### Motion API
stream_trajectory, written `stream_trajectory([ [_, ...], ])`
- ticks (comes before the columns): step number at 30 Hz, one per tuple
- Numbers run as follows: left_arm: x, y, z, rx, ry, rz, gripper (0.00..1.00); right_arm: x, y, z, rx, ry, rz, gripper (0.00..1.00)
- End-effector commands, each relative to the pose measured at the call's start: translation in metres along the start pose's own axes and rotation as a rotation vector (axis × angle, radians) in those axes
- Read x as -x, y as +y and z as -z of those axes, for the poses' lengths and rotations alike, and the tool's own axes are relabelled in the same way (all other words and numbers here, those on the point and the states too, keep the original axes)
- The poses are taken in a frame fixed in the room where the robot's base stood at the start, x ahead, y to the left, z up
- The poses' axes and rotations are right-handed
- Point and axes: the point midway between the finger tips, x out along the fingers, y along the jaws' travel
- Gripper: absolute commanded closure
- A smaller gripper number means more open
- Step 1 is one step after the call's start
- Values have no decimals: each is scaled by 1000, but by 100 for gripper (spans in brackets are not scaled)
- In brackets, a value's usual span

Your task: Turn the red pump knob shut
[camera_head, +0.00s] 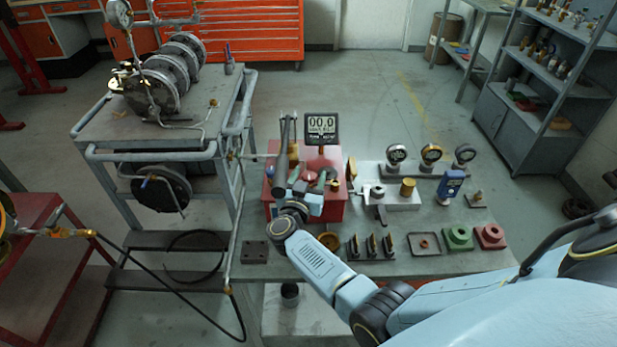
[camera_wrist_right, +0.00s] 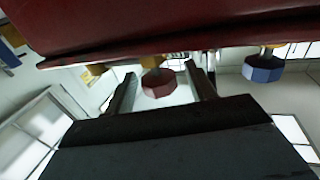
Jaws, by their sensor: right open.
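The red pump knob (camera_wrist_right: 158,84) is a faceted dark red knob in the right wrist view. It shows between the two fingers of my right gripper (camera_wrist_right: 162,74), with a gap on each side. The jaws are open, and I see no contact with the knob. In the head view my right gripper (camera_head: 304,193) is at the red pump box (camera_head: 325,210), below a digital display (camera_head: 322,126) reading 00.0. My left gripper is not in view.
A blue knob (camera_wrist_right: 262,68) sits to the right of the red one in the wrist view. On the bench, gauges (camera_head: 431,154), a blue meter (camera_head: 451,185) and several small parts stand right of the box. A pipe rig (camera_head: 165,140) stands to the left.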

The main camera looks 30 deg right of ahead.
Motion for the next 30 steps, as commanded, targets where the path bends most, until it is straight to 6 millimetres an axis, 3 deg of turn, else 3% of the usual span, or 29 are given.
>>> stream_trajectory([
  [8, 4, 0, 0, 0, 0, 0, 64, 16, 0, -1, 0, -3, 1, 45],
  [21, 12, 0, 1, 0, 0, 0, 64, 109, 0, 0, -1, -3, -1, 45],
  [30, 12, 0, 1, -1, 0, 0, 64, 134, 0, 0, 0, 0, 0, 45],
])
